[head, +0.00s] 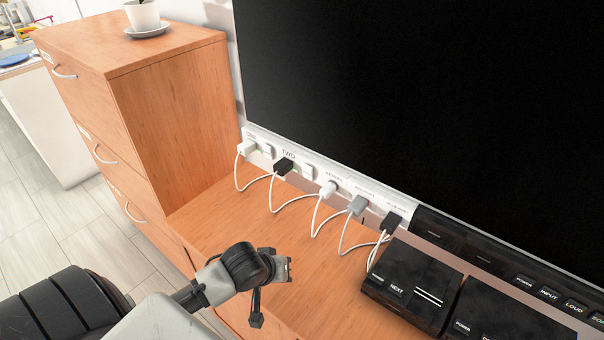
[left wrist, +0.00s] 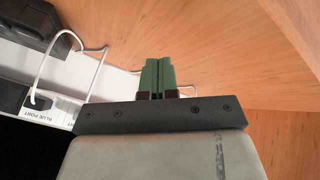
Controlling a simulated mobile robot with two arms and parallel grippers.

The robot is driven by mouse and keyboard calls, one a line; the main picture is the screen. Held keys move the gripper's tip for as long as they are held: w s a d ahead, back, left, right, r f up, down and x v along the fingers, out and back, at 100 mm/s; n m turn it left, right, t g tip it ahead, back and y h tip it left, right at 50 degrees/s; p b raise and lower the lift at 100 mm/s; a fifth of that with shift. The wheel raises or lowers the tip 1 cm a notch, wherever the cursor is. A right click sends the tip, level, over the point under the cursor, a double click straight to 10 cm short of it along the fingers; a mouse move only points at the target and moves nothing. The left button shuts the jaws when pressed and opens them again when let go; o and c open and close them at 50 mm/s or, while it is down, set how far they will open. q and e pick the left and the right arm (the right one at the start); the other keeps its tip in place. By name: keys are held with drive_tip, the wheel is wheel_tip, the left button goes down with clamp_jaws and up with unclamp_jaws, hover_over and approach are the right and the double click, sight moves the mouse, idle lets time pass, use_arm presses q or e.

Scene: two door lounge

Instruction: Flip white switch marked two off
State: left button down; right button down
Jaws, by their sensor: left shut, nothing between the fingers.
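A white power strip (head: 345,188) runs along the wall under the dark screen. Its label "TWO" (head: 288,154) sits above a black plug (head: 283,166), and a small white switch (head: 308,171) is just right of that plug. Whether the switch is on or off is too small to tell. My left gripper (head: 289,268) is over the wooden top, below and apart from the strip. Its green fingers (left wrist: 158,76) are together and empty in the left wrist view. My right gripper is not in view.
Several plugs with looping white cables hang from the strip over the wooden top (head: 320,262). Black boxes (head: 412,285) stand at the right. A tall wooden cabinet (head: 175,120) rises at the left, with a white cup (head: 143,14) on a saucer.

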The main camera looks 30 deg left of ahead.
use_arm(q)
drive_tip(key=w+a+r+n+t, duration=0.1)
drive_tip(key=w+a+r+n, duration=0.3)
drive_tip(key=r, duration=0.4)
drive_tip(key=w+a+r+n+t, duration=0.2)
drive_tip(key=w+a+r+n, duration=0.3)
drive_tip(key=r, duration=0.3)
drive_tip(key=shift+w+r+n+b, duration=0.35)
drive_tip(key=shift+w+r+n, duration=0.05)
drive_tip(key=shift+w+n, duration=0.4)
drive_tip(key=p, duration=0.1)
approach(308, 174)
drive_tip(key=x, duration=0.5)
drive_tip(key=shift+s+f, duration=0.1)
drive_tip(key=shift+f, duration=0.4)
drive_tip(key=shift+w+p, duration=0.3)
drive_tip(key=shift+w, duration=0.3)
